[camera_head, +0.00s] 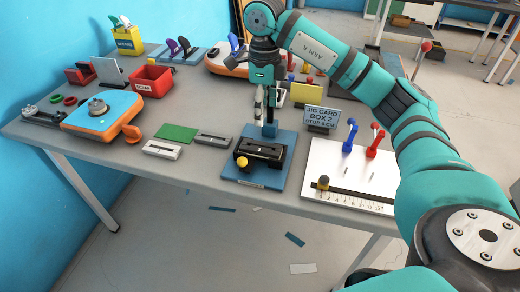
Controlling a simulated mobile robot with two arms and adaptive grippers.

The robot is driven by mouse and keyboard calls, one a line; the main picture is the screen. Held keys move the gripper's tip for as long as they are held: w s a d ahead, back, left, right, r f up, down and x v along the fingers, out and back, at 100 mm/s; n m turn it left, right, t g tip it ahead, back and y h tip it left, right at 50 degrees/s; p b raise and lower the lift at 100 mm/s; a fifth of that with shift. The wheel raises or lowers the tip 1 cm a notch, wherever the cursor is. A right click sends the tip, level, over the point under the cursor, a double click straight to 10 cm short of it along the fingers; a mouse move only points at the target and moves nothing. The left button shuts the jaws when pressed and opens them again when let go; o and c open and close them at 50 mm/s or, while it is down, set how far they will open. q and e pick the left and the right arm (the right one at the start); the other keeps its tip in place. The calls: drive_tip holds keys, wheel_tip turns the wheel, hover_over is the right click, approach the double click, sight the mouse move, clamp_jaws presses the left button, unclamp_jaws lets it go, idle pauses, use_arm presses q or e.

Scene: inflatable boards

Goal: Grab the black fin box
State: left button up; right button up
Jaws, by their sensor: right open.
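A black fin box (262,150) with a long slot lies on a blue jig plate (252,180) near the table's front edge. A yellow-and-black knob (242,162) sits at its left front. My right gripper (265,108) points down above and behind the black fin box and looks apart from it. It is open, with nothing seen between its fingers. A white fin box (162,149) and a grey fin box (212,139) lie to the left. My left gripper is not in view.
A green pad (176,132), an orange-blue board (103,112) and a red bin (152,80) are left.

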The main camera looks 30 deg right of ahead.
hover_over(263, 148)
drive_tip(key=f, duration=0.6)
drive_tip(key=shift+w+d+f+p, duration=0.15)
drive_tip(key=shift+w+d+p, duration=0.1)
drive_tip(key=shift+p, duration=0.05)
drive_tip(key=f, duration=0.2)
drive_tip(key=f+p, duration=0.1)
drive_tip(key=f, duration=0.1)
drive_tip(key=shift+s+a, duration=0.3)
drive_tip(key=shift+f, duration=0.65)
drive_tip(key=c, duration=1.3)
